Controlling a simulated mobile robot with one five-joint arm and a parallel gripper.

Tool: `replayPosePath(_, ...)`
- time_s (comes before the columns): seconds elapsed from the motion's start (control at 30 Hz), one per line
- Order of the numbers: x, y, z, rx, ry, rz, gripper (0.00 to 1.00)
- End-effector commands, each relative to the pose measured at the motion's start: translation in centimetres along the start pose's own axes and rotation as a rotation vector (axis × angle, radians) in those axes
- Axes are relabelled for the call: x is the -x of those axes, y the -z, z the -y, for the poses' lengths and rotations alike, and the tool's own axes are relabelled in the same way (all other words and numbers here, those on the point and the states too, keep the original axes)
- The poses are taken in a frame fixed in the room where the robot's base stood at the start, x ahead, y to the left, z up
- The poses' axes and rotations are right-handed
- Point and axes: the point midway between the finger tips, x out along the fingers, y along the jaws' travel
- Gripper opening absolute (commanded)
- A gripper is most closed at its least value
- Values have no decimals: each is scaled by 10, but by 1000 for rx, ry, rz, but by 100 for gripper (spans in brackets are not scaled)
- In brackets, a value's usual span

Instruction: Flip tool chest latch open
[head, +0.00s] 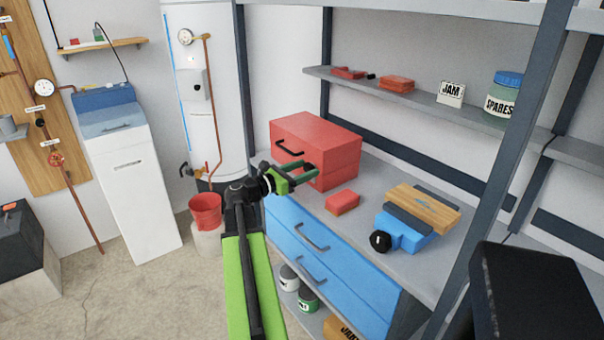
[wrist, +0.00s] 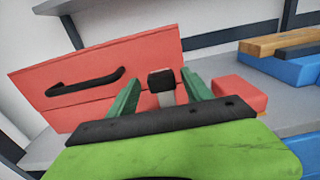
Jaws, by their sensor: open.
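The red tool chest (head: 318,140) stands on the grey bench, with a black handle (head: 289,147) on its front. It fills the left of the wrist view (wrist: 150,62), with its handle (wrist: 85,82) left of my gripper. A small latch (wrist: 161,84) with a black top and a pale lower part shows in the wrist view, on the chest front. My gripper (head: 309,167) is open, its green fingers in front of the chest's right part. In the wrist view my gripper (wrist: 160,73) has one finger on each side of the latch; contact cannot be told.
A small red block (head: 342,202) lies on the bench right of my gripper. A blue vise-like tool (head: 405,236) with a wooden board (head: 425,208) on it sits further right. Blue drawers (head: 330,262) are below. A dark post (head: 510,150) stands at the right.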

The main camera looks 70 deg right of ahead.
Motion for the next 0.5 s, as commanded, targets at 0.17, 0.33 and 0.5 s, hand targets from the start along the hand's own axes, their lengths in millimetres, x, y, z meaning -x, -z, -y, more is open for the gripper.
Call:
replayPosePath(0.17,0,0,0,0,1,0,42)
replayPosePath(0.33,0,0,0,0,0,0,20)
replayPosePath(0.5,0,0,0,0,-1,1,0)
